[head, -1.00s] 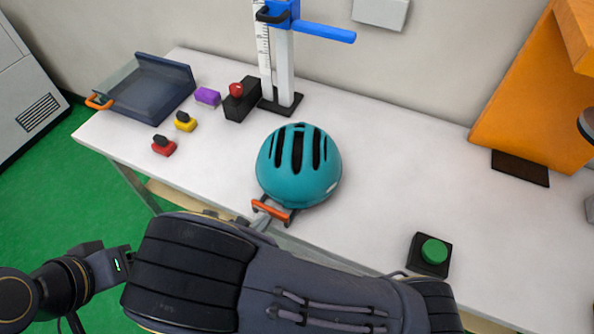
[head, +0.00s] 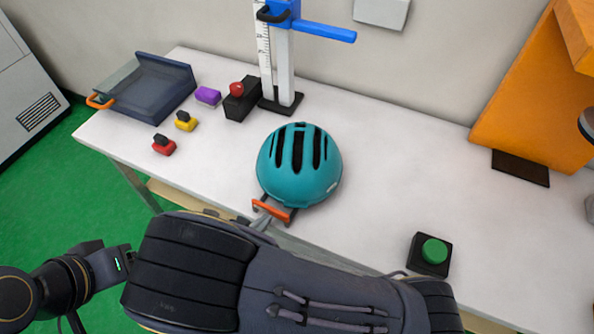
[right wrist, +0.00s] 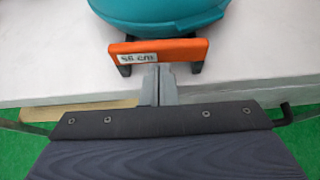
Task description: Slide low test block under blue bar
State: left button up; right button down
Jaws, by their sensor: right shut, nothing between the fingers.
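A teal helmet (head: 299,168) stands near the table's front edge. An orange handle plate (head: 273,210) sticks out in front of it. The blue bar (head: 325,32) reaches out to the right from a scaled post at the back. I cannot tell which object is the low test block. My left gripper is out of view.
A black block with a red knob (head: 241,100) stands beside the post. A green button (head: 434,251) is front right. The table (head: 400,150) right of the helmet is clear.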

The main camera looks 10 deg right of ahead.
aim_at(277, 200)
dwell(0.5)
jog(key=shift+w+d+b, duration=0.45)
jog(key=shift+w+d, duration=0.65)
jog(key=shift+w, duration=0.3)
jog(key=shift+w+d+b, duration=0.45)
jog(key=shift+w+d, duration=0.6)
jog(key=shift+w, duration=0.35)
jog(key=shift+w+d+b, duration=0.45)
jog(key=shift+w+d, duration=0.5)
jog(key=shift+w, duration=0.25)
jog(key=shift+w+d+b, duration=0.45)
jog(key=shift+w+d, duration=0.45)
jog(key=shift+w, duration=0.3)
jog(key=shift+w+d, duration=0.3)
jog(key=shift+w, duration=0.15)
jog(key=shift+w+d+b, duration=0.45)
jog(key=shift+w+d, duration=0.6)
jog(key=shift+w, duration=0.3)
jog(key=shift+w+d+b, duration=0.45)
jog(key=shift+w+d, duration=0.6)
jog(key=shift+w, duration=0.3)
